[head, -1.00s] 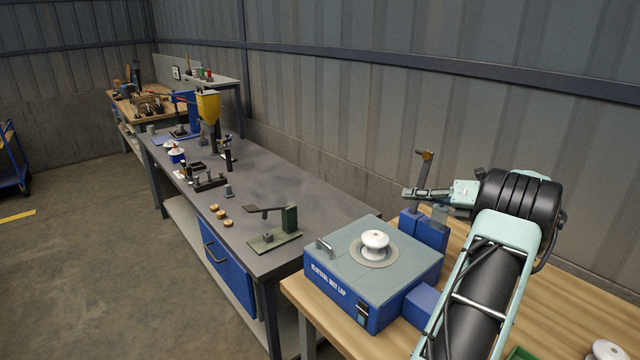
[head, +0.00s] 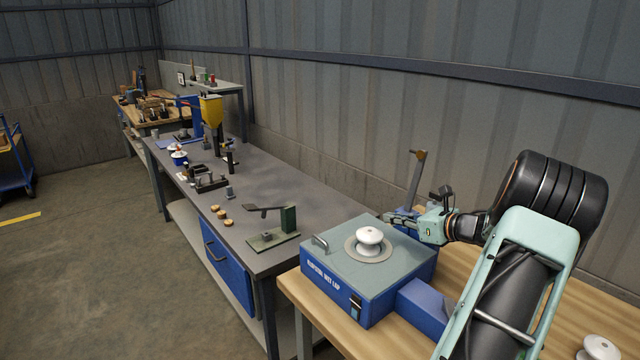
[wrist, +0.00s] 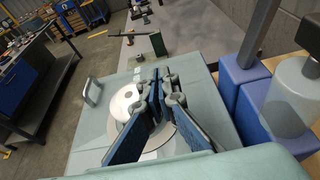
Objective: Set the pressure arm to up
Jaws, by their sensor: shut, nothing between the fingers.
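The pressure arm (head: 415,182) is a grey bar with a brown tip. It stands nearly upright at the back of the blue wet lap machine (head: 333,290), leaning slightly. In the wrist view its dark bar (wrist: 258,35) rises from a blue block at the right. A white insulator (head: 369,240) sits on the machine's round plate. My gripper (head: 391,217) is shut and empty, in front of the arm's lower part in the head view. In the wrist view its fingers (wrist: 157,78) come together over the plate, apart from the bar. The arm's pivot is partly hidden behind my gripper.
A small metal handle (head: 320,243) stands on the machine's left top edge. A grey bench (head: 300,200) with a small green press (head: 289,220) lies beyond. Another white insulator (head: 601,347) is on the wooden table at right. The corrugated wall is close behind.

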